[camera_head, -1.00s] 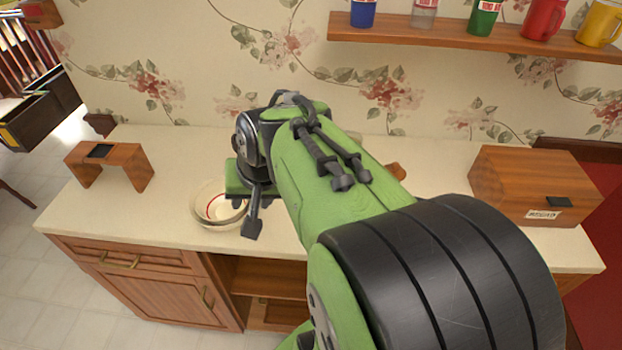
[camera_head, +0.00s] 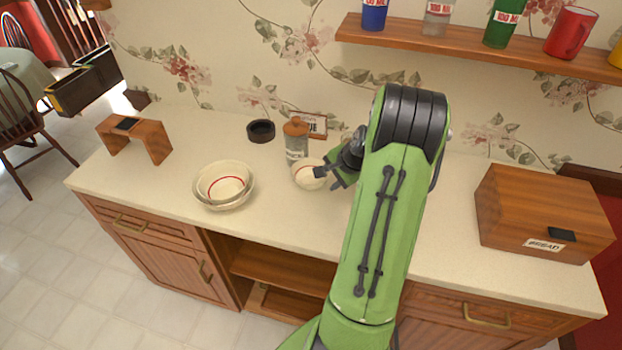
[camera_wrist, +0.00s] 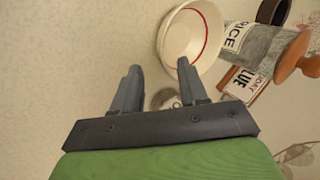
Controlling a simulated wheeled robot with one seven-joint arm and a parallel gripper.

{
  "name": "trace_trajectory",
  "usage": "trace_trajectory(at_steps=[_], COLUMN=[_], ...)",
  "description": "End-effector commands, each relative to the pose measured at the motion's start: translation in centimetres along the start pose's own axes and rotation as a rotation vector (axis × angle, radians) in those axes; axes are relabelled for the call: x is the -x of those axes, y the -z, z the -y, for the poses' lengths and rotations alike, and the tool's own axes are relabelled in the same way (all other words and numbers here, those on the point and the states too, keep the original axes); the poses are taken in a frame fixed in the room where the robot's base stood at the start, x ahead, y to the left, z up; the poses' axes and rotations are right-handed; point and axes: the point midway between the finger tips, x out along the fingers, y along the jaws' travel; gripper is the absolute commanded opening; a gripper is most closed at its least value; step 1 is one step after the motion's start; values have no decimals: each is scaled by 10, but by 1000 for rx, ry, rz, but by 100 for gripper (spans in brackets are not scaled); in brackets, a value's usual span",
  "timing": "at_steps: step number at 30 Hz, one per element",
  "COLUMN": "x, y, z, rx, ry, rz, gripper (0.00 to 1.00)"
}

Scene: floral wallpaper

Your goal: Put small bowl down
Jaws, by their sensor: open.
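A small cream bowl (camera_head: 305,177) with a red line is on the counter in front of the rice jar, partly hidden by my fingers in the head view. My gripper (camera_head: 328,178) is at its right side. In the wrist view, my fingers (camera_wrist: 158,70) stand apart with nothing clamped between them. The bowl (camera_wrist: 172,45) lies just beyond the fingertips, its rim close to the right finger; I cannot tell whether they touch. A stack of cream bowls (camera_head: 240,200), one with a red line inside a larger one, stands on the counter to the left.
The rice jar (camera_head: 297,156) stands behind the bowl, beside a small sign (camera_head: 316,126) and a dark round dish (camera_head: 261,131). A wooden stand (camera_head: 152,133) is at the left, a bread box (camera_head: 510,215) at the right. The counter's front middle (camera_head: 285,225) is clear.

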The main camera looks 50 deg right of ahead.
Motion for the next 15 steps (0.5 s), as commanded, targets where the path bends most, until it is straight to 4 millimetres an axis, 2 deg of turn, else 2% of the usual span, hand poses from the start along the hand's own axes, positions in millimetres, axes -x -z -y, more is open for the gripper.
trace_trajectory(at_steps=[9,15], x=[-51,-57], y=[-2,-2], z=[2,3], rx=[2,3], ry=[0,1], rz=[2,0], gripper=[43,43])
